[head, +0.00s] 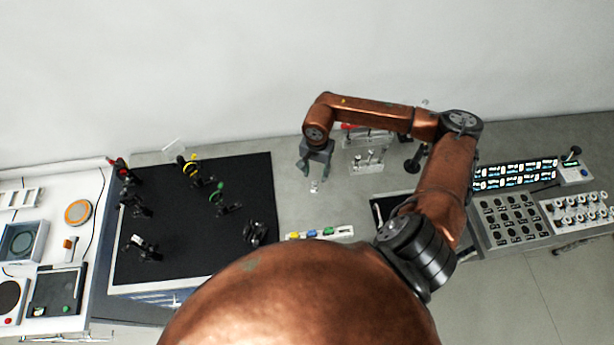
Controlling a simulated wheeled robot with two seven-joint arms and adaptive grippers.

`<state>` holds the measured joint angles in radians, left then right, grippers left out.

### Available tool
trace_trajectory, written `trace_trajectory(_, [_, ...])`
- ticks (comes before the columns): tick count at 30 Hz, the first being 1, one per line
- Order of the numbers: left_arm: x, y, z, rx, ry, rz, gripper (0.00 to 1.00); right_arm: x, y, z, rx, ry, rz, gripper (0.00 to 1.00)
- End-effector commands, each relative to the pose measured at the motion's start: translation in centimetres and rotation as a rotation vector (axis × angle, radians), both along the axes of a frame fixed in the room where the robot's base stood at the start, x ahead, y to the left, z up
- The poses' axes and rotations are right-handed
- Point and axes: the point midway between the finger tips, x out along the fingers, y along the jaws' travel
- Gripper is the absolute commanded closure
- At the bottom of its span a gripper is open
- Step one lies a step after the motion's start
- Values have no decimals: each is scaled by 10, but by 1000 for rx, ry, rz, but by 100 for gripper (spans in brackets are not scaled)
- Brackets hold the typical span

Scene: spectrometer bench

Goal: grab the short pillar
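My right gripper (315,176) hangs from the copper-coloured arm above the grey bench, with its fingers spread apart and pointing down. A small pale metallic piece (314,187) is just below and between the fingertips; it may be the short pillar, but it is too small to be sure. I see no contact between it and the fingers. A rack (366,168) with several small metal posts stands right of the gripper, partly under my arm. My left gripper is not in view.
A black breadboard (180,240) with several dark optic mounts lies to the left. A strip with coloured caps (320,233) lies on the near side of the bench. Control panels (512,218) stand at the right. A white side table (92,240) is at far left.

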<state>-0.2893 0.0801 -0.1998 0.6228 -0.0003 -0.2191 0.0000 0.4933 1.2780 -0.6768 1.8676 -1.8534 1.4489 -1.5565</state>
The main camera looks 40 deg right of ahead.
Motion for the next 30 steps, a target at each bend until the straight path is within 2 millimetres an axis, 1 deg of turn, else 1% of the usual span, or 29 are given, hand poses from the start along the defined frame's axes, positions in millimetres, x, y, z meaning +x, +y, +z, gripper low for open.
trace_trajectory(1, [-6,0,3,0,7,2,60,-1,2,-6,2,4,0,64])
trace_trajectory(5, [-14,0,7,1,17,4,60,4,3,-20,3,7,2,64])
trace_trajectory(9, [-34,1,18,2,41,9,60,5,6,-37,4,11,2,64])
trace_trajectory(11, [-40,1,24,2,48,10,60,6,7,-46,5,13,0,64])
trace_trajectory(14, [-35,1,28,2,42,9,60,5,6,-61,4,11,-1,64])
trace_trajectory(18, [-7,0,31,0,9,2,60,5,4,-72,2,10,-2,64])
trace_trajectory(21, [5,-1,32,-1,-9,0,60,5,4,-74,2,8,-1,64])
trace_trajectory(25, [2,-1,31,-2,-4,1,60,5,4,-74,2,8,-1,65])
trace_trajectory(30, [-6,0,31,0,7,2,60,5,4,-74,2,8,-1,77])
